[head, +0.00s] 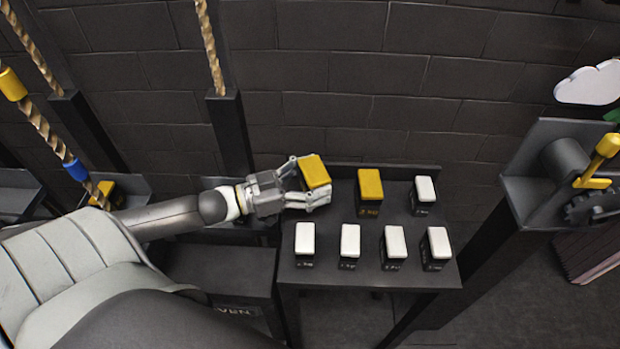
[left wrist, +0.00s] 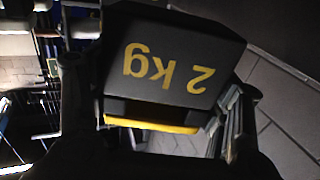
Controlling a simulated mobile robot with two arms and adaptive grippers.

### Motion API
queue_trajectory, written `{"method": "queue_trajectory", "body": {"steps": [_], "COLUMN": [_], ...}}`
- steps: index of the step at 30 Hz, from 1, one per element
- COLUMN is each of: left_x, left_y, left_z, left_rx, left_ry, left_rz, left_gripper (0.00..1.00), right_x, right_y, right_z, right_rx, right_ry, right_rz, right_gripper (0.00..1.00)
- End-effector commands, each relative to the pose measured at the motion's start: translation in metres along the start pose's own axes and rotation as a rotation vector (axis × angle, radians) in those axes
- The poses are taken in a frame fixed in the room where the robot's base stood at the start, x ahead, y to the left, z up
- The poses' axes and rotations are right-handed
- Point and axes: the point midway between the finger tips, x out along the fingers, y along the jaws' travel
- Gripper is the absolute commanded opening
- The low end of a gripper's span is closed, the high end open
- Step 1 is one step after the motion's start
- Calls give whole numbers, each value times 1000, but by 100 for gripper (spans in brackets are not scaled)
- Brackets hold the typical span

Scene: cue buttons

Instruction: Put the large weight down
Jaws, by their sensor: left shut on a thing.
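My left gripper (head: 312,186) comes in from the left and is shut on a weight with a yellow top (head: 314,170). In the left wrist view this weight (left wrist: 172,65) is black, fills the middle between the fingers and reads "2 kg" upside down. In the head view it is over the back left of the dark table; I cannot tell if it touches the surface. A second yellow-topped weight (head: 370,186) stands on the table just right of it. My right gripper is not in view.
Several white-topped weights stand on the dark table (head: 330,277): one at the back right (head: 425,189), the others along the front. Ropes hang at the left. A dark post with a yellow crank (head: 604,150) stands at the right.

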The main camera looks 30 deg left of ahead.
Motion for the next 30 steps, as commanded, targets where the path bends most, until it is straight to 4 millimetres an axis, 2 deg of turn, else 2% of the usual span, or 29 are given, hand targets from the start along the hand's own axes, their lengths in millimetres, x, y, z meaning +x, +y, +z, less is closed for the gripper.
{"method": "queue_trajectory", "body": {"steps": [1,5,15,28,29,30], "left_x": [3,5,7,7,5,5], "left_y": [0,-2,-3,-3,-3,-3], "left_z": [-7,-4,26,31,38,38], "left_rx": [5,5,5,5,1,1], "left_ry": [18,18,19,17,0,0], "left_rz": [5,6,6,6,2,2], "left_gripper": [0,0,0,0,74,79], "right_x": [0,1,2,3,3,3], "right_y": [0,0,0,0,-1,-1], "right_z": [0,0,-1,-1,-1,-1], "right_rx": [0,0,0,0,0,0], "right_ry": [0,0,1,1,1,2], "right_rz": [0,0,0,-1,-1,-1], "right_gripper": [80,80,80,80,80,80]}}
